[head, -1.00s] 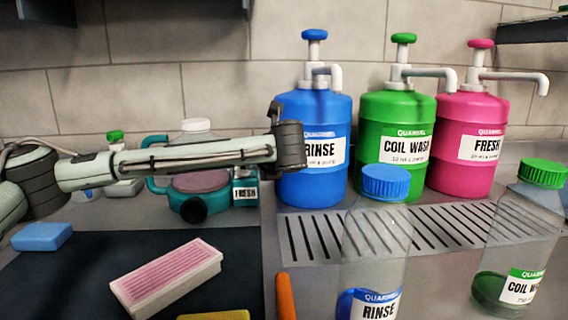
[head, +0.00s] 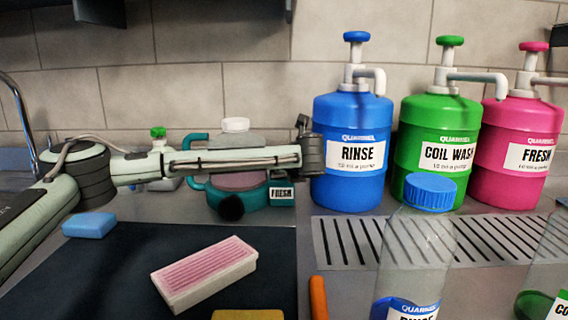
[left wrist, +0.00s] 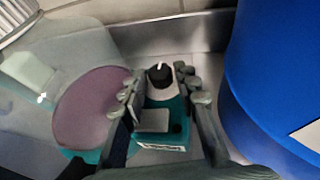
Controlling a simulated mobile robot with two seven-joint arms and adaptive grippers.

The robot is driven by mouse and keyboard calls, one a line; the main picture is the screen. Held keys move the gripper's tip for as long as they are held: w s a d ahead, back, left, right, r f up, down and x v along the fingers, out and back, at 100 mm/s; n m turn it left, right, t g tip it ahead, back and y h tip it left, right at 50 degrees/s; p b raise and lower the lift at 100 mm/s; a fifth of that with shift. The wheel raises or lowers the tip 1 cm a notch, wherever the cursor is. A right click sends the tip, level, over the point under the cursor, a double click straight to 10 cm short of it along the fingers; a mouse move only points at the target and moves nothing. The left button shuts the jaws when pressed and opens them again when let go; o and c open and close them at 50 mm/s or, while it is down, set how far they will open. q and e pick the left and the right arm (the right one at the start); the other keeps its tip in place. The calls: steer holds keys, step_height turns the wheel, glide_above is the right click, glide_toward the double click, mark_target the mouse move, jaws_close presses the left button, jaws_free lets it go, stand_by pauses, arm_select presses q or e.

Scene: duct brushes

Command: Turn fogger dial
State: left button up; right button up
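The fogger (head: 262,193) is a teal unit with a white cap, a side handle and a FRESH label, standing at the back left of the blue jug. My left forearm crosses in front of it in the head view. In the left wrist view, the fogger's dial (left wrist: 160,75) is a black knob with a white pointer mark, on the body near the wall. My left gripper (left wrist: 159,84) is open, its fingers either side of the dial; contact is not visible. In the head view, the dial and fingertips are hidden. My right gripper is in neither view.
The blue RINSE jug (head: 351,183) stands close to the gripper's right. Green COIL WASH (head: 436,187) and pink FRESH jugs (head: 516,187) follow. A blue-capped bottle (head: 414,250) stands in front. A pink-topped brush (head: 206,275) and blue sponge (head: 89,225) lie left.

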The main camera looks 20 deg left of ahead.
arm_select(q)
jaws_close()
steer(key=shift+w+d+n+g+y, duration=0.1)
steer(key=shift+d+n+g+y, duration=0.15)
steer(key=shift+n+g+y, duration=0.35)
steer(key=shift+w+n+g+y, duration=0.1)
steer(key=shift+n+g+y, duration=0.4)
steer(key=shift+n+y, duration=0.35)
steer(key=shift+o, duration=0.8)
jaws_free()
steer(key=v, duration=1.2)
steer(key=shift+r, duration=0.15)
